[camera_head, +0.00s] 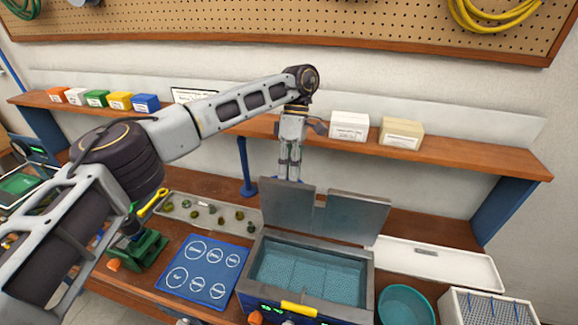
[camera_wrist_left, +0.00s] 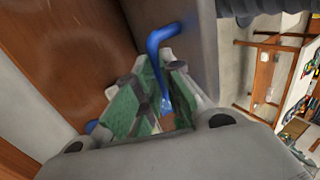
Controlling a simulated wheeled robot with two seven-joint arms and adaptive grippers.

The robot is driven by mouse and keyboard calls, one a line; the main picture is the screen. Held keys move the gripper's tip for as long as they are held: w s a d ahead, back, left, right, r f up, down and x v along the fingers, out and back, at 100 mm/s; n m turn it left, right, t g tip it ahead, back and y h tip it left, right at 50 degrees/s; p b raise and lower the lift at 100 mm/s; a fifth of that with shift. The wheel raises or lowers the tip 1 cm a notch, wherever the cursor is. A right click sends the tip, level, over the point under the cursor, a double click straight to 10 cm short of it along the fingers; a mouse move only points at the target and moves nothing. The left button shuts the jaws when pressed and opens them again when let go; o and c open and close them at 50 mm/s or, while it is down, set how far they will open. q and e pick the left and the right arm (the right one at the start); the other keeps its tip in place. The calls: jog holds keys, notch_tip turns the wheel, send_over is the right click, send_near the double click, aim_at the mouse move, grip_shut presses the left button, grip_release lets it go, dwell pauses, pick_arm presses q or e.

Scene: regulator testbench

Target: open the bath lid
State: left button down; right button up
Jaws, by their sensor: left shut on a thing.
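The bath (camera_head: 366,285) is a metal tank with a teal mesh basket inside, on the bench at centre right. Its grey lid (camera_head: 350,222) stands raised at the back, so the opening is uncovered. My left gripper (camera_head: 289,178) reaches down behind the lid's upper left edge. In the left wrist view its green-padded fingers (camera_wrist_left: 158,105) are shut on the lid's blue handle (camera_wrist_left: 158,42). The grey lid shows right beside the handle there. In the head view the handle is mostly hidden at the fingertips. My right gripper is not in view.
A shelf (camera_head: 460,158) with small boxes runs behind the bench, close to my left arm. A blue mat (camera_head: 205,270) and a parts tray (camera_head: 240,215) lie left of the bath. A teal bowl (camera_head: 405,305) and a white tray (camera_head: 440,262) are at its right.

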pick_arm(q)
jog(key=shift+w+d+f+g+y+p, duration=0.1)
jog(key=shift+w+d+f+g+p, duration=0.1)
jog(key=shift+f, duration=0.3)
jog(key=shift+w+d+f+g+y+p, duration=0.1)
jog(key=shift+d+f+g+p, duration=0.1)
jog(key=shift+f, duration=0.3)
jog(key=shift+w+d+f+g+y+p, duration=0.1)
jog(key=shift+w+f+g+p, duration=0.1)
jog(key=shift+f, duration=0.3)
jog(key=shift+w, duration=0.1)
jog(key=c, duration=1.8)
grip_release()
jog(key=o, duration=0.3)
jog(key=shift+w+a+r, duration=0.1)
jog(key=shift+a+r, duration=0.05)
jog(key=shift+r, duration=0.1)
jog(key=shift+w+r, duration=0.1)
jog(key=shift+r, duration=0.1)
